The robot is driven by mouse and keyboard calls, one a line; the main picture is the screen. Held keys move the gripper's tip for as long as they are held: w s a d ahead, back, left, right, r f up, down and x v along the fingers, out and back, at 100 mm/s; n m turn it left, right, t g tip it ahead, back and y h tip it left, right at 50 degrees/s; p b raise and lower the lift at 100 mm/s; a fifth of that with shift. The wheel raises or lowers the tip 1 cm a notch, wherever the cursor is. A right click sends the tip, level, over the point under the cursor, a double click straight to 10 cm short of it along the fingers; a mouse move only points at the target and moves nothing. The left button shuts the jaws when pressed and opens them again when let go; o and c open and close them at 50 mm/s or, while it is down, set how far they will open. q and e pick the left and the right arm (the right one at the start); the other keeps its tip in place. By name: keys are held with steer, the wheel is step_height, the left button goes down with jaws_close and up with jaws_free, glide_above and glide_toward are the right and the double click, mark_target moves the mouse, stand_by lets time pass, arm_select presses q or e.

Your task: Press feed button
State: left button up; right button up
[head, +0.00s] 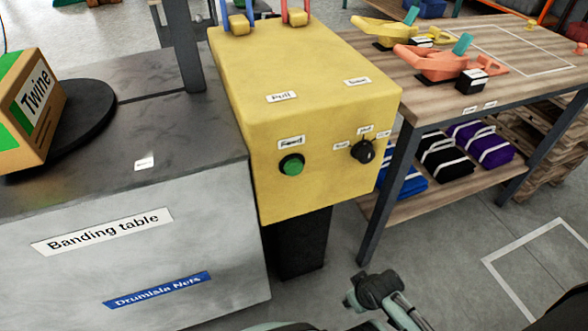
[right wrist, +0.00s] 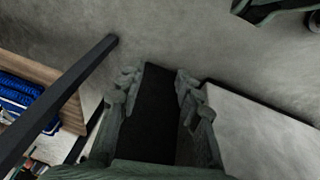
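The feed button (head: 292,165) is a round green button in a dark ring, under a "Feed" label on the front of a yellow machine box (head: 320,110). Nothing covers it in the head view. My right gripper (head: 373,289) is at the bottom of the head view, below and to the right of the button and apart from the box. In the right wrist view its two fingers (right wrist: 157,76) stand apart with nothing held between them. The button is not visible in that view. My left gripper is not in view.
A black knob (head: 363,151) sits right of the button. The grey banding table (head: 190,215) adjoins the box at left, holding a twine carton (head: 30,105). A wooden workbench (head: 500,75) stands at right. A black pedestal (head: 298,245) is under the box. Open floor lies at lower right.

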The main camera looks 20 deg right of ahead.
jaws_close()
steer(key=shift+s+d, duration=0.1)
stand_by(1.1)
